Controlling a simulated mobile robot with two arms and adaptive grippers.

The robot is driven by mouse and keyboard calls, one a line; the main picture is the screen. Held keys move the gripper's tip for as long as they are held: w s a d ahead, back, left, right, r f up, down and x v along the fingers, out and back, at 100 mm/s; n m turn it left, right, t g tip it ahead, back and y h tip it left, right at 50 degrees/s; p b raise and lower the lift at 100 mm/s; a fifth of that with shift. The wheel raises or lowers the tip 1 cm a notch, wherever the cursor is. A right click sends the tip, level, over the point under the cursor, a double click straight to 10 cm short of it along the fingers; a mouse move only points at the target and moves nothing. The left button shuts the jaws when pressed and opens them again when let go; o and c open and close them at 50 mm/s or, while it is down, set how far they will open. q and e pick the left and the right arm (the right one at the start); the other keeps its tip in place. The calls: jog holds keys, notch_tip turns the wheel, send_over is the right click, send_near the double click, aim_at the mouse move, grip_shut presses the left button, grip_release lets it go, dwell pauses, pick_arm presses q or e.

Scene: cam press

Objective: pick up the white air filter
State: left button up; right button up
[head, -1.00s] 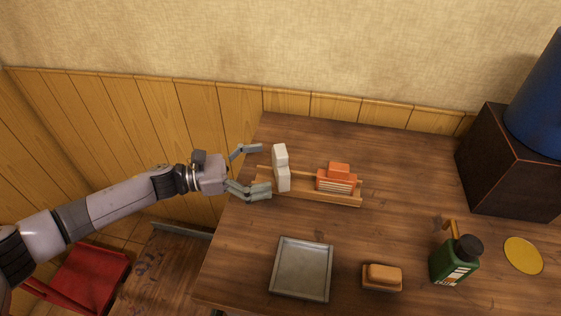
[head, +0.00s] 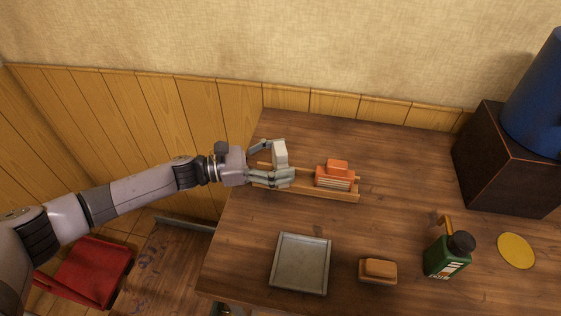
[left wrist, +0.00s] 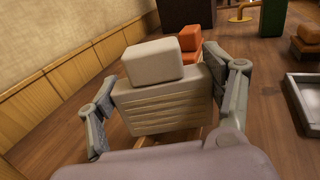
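The white air filter (head: 280,152) stands upright at the left end of a wooden rack on the table. In the left wrist view the filter (left wrist: 160,105) shows its ribbed face and block-shaped top close ahead. My left gripper (head: 277,160) has its fingers on both sides of the filter. In the left wrist view the gripper (left wrist: 168,100) is open around it, with the fingers close to its sides; I cannot tell whether they touch. The near finger hides the filter's lower part in the head view.
An orange filter (head: 335,175) stands in the same wooden rack (head: 325,193), to the right. A dark box (head: 505,160) stands at the right. The table's back middle is clear.

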pick_arm(q)
jog(key=c, duration=0.7)
jog(key=shift+r, duration=0.1)
